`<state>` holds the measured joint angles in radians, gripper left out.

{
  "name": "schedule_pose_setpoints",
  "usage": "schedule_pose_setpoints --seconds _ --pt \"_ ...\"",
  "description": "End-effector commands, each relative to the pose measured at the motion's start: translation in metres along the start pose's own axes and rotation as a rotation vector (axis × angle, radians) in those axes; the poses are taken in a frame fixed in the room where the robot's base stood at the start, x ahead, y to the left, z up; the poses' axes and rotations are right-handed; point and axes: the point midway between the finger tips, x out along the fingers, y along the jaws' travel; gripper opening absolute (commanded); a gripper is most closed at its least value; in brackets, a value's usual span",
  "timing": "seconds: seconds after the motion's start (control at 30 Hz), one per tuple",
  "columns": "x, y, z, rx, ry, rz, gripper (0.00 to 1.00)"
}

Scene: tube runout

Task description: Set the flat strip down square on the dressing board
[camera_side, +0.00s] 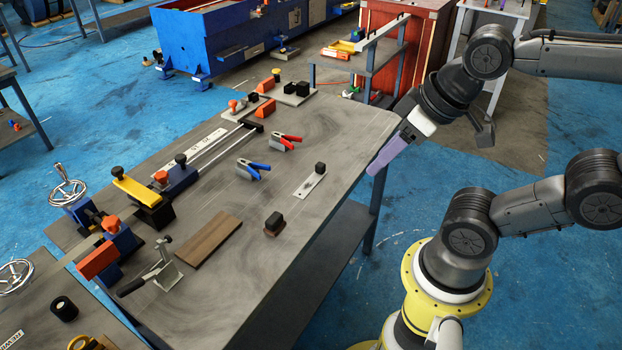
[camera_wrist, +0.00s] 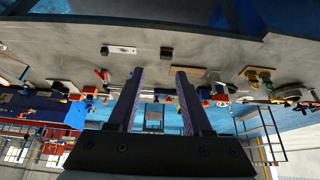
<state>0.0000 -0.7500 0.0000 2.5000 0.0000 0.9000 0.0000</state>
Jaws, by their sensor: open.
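The flat strip (camera_side: 305,189) is a pale thin plate with a black knob, lying on the grey bench right of its middle. It also shows in the wrist view (camera_wrist: 124,50), upper left. The dressing board (camera_side: 208,240) looks like the plain brown wooden board lying flat near the bench's front; its top is bare. A brown board, partly behind a finger, shows in the wrist view (camera_wrist: 190,72). My gripper (camera_side: 376,168) is beyond the bench's right edge, above and apart from the strip. In the wrist view its two purple fingers (camera_wrist: 158,73) stand apart with nothing between them.
A small dark block (camera_side: 274,225) stands between strip and board. Red-handled (camera_side: 286,143) and blue-handled clamps (camera_side: 252,169) lie behind the strip. A toggle clamp (camera_side: 160,272) and a rail fixture (camera_side: 178,178) occupy the left side. Bench between board and strip is mostly clear.

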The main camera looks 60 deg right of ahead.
Motion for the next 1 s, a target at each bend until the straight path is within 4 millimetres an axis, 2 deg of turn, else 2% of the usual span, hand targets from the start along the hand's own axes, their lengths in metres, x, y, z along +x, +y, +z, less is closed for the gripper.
schedule_pose_setpoints --seconds 0.37,0.47,0.77,0.93,1.0 --pt "0.000 0.000 0.000 0.000 0.000 0.000 0.50" --pt "0.000 0.000 0.000 0.000 0.000 0.000 0.68" --pt "0.000 0.000 0.000 0.006 0.000 0.000 0.68" --pt "-0.002 0.000 -0.001 0.111 0.000 0.000 0.68" --pt "-0.009 0.000 -0.011 0.191 0.021 -0.002 0.68"
